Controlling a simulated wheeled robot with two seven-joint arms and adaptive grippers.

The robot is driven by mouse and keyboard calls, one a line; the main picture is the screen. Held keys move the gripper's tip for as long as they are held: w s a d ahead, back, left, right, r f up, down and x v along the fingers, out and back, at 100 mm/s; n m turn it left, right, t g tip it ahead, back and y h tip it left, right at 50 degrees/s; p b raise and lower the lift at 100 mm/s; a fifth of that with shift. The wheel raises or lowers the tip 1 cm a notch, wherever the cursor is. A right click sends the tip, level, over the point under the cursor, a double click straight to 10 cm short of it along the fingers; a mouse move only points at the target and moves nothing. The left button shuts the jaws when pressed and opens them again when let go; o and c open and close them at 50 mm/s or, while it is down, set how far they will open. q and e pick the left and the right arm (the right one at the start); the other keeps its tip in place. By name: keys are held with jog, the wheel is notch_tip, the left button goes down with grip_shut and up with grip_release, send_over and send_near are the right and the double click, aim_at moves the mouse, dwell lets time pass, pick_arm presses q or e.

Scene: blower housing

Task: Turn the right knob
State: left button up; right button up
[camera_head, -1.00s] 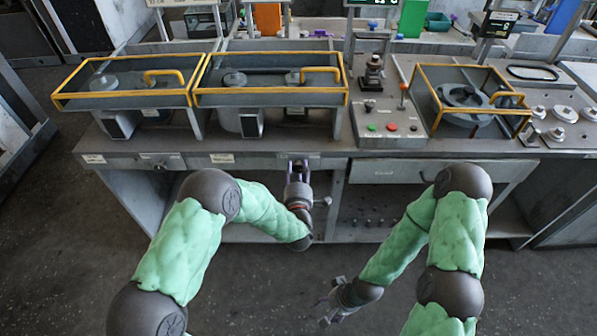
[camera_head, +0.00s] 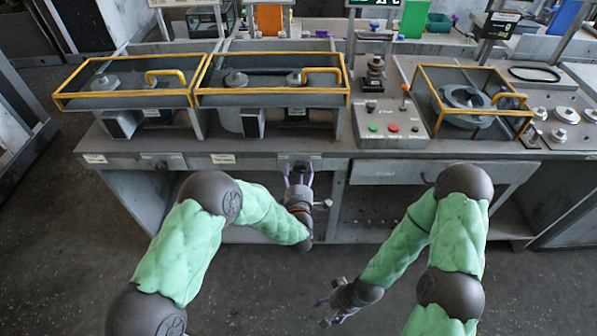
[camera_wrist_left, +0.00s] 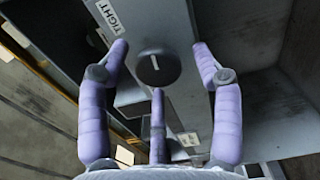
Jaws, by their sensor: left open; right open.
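A dark round knob (camera_wrist_left: 158,66) with a white pointer line sits on a grey panel in the left wrist view. A white label beside it appears to read "TIGHT" or "RIGHT". My left gripper (camera_wrist_left: 160,47) is open, with two lavender fingers on either side of the knob and a third below it; I see no clear contact. In the head view my left gripper (camera_head: 298,168) is at the front face of the workbench, and the knob is hidden or too small to tell there. My right gripper (camera_head: 325,303) is open and empty, low above the floor.
The workbench (camera_head: 250,148) carries yellow-framed boxes (camera_head: 125,98) and a control box (camera_head: 388,130) with buttons and a lever. A drawer (camera_head: 400,172) is to the right of my left gripper. The floor in front is clear.

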pick_arm(q)
jog(key=s, duration=1.1)
jog(key=shift+s, duration=0.25)
jog(key=s+a+f+m+g+h+p, duration=0.1)
jog(key=s+a+f+m+g, duration=0.15)
jog(key=f, duration=0.35)
jog(key=s+a+f+m+g, duration=0.1)
jog(key=a+f+m+g, duration=0.1)
jog(key=f+m+g, duration=0.25)
jog(key=s+a+f+m+g+h+p, duration=0.1)
jog(key=s+a+f+m+g, duration=0.1)
jog(key=f, duration=0.4)
jog(key=s+a+f+m+g, duration=0.1)
jog(key=s+f+m+g, duration=0.1)
jog(key=s, duration=0.3)
jog(key=s+a+f+m+g+h, duration=0.1)
jog(key=s+f+m+g, duration=0.1)
jog(key=s, duration=0.4)
jog(key=s+a+f+m+g+h+p, duration=0.1)
jog(key=s+f+m+g, duration=0.1)
jog(key=s+m+g, duration=0.2)
jog(key=shift+s+g, duration=0.3)
jog(key=shift+s, duration=0.55)
